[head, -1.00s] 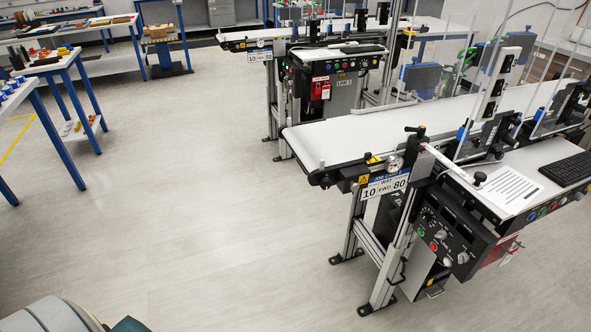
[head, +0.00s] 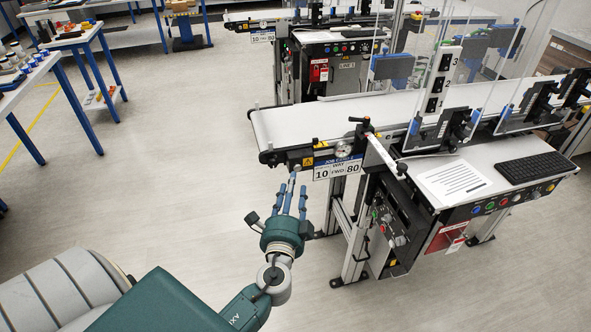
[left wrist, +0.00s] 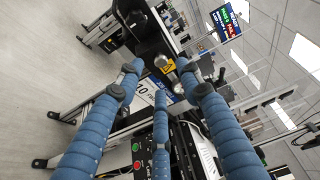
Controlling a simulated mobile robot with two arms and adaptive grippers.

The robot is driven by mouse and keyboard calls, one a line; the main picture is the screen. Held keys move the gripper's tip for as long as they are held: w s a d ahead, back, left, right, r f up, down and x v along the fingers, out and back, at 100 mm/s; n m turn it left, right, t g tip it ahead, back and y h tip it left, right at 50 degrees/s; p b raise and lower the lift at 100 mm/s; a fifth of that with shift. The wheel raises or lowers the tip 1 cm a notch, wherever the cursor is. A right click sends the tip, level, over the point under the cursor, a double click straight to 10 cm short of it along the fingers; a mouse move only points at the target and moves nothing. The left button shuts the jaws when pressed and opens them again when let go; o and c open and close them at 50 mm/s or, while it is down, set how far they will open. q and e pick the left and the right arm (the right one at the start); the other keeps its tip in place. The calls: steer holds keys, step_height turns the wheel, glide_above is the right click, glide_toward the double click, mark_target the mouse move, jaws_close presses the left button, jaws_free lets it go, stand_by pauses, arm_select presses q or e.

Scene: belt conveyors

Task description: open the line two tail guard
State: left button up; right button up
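The near belt conveyor (head: 330,118) has its tail end facing me, with a yellow warning label (head: 308,162) and a 10/80 sign (head: 338,169) there. The far conveyor reads LINE 1, so the near one appears to be line two. I cannot tell for certain which part is the tail guard. My left gripper (head: 292,184) points at this tail end, its blue fingers spread, empty and just left of the sign. In the left wrist view, the open fingers (left wrist: 160,75) frame the yellow label (left wrist: 165,65) and small round metal parts; contact cannot be judged. My right gripper is out of view.
A white bar (head: 383,154) with a black knob and a control box (head: 392,225) sit right of the tail end. Clear upright panels (head: 480,70) stand along the belt. A keyboard (head: 533,166) lies at right. Floor (head: 190,170) to the left is open.

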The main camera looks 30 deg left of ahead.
mark_target(297, 170)
arm_select(q)
steer(key=p+x, duration=0.1)
steer(key=x, duration=0.4)
steer(key=shift+w, duration=0.45)
steer(key=shift+w+a, duration=0.1)
steer(key=shift+w, duration=0.05)
steer(key=shift+c, duration=0.5)
jaws_close()
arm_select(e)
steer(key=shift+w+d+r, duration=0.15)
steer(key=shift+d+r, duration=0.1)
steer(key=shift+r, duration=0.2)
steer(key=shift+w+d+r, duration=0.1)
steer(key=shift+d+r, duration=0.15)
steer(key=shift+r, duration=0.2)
